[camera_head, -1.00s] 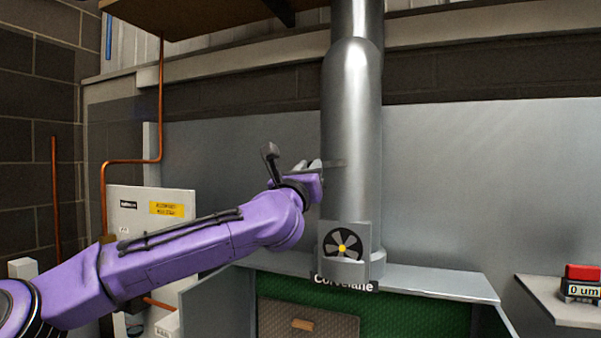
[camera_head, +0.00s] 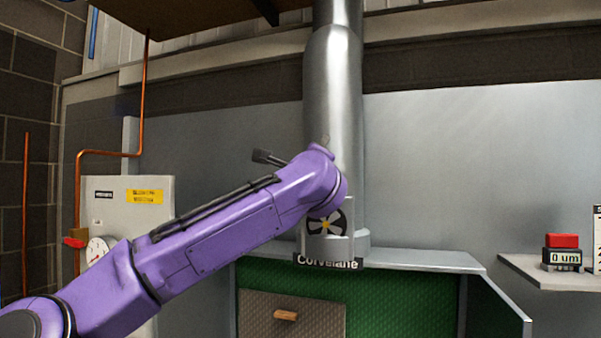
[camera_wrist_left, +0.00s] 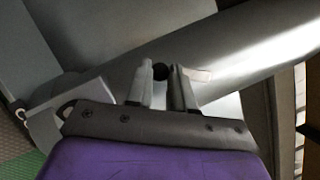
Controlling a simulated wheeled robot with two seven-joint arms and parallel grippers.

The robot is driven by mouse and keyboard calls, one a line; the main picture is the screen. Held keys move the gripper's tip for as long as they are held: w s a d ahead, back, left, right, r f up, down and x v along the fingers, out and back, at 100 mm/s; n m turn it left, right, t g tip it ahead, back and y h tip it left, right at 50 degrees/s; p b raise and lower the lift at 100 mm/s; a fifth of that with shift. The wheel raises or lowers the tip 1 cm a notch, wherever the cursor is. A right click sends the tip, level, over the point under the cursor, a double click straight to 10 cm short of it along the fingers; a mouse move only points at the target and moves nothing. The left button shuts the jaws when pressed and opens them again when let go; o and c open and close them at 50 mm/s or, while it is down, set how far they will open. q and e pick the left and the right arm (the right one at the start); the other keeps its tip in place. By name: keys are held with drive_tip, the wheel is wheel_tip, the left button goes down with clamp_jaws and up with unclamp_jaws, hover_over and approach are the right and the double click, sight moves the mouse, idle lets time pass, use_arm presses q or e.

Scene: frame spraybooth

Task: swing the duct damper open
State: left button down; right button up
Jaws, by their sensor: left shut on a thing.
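The duct (camera_head: 333,90) is a shiny grey vertical pipe in the middle of the head view. It runs diagonally across the left wrist view (camera_wrist_left: 235,45). In the left wrist view my left gripper (camera_wrist_left: 163,75) is shut on the damper lever, with a dark round part (camera_wrist_left: 160,71) between its fingertips. In the head view my purple left arm hides the gripper and most of the lever. My right gripper is not in view.
A fan-marked plate (camera_head: 327,223) sits at the duct's base, above the booth with its green interior (camera_head: 400,300). A wall panel with a gauge (camera_head: 97,250) and a copper pipe (camera_head: 145,90) stand left. A shelf (camera_head: 520,268) holds a small "0 um" display (camera_head: 562,256) at right.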

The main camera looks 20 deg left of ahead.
use_arm(q)
drive_tip(key=shift+w+d+f+n+g, duration=0.15)
drive_tip(key=shift+d+n+g, duration=0.35)
drive_tip(key=shift+n, duration=0.55)
drive_tip(key=shift+s+d+f+n+g, duration=0.1)
drive_tip(key=shift+d+n+g, duration=0.25)
drive_tip(key=shift+d+n, duration=0.45)
drive_tip(key=shift+w+d+f+n+g, duration=0.15)
drive_tip(key=shift+d+n+g, duration=0.25)
drive_tip(key=shift+n, duration=0.85)
drive_tip(key=c, duration=1)
unclamp_jaws()
drive_tip(key=b+v, duration=0.5)
drive_tip(key=v, duration=0.5)
drive_tip(key=shift+s, duration=0.25)
drive_tip(key=shift+d, duration=0.1)
drive_tip(key=shift+d, duration=0.1)
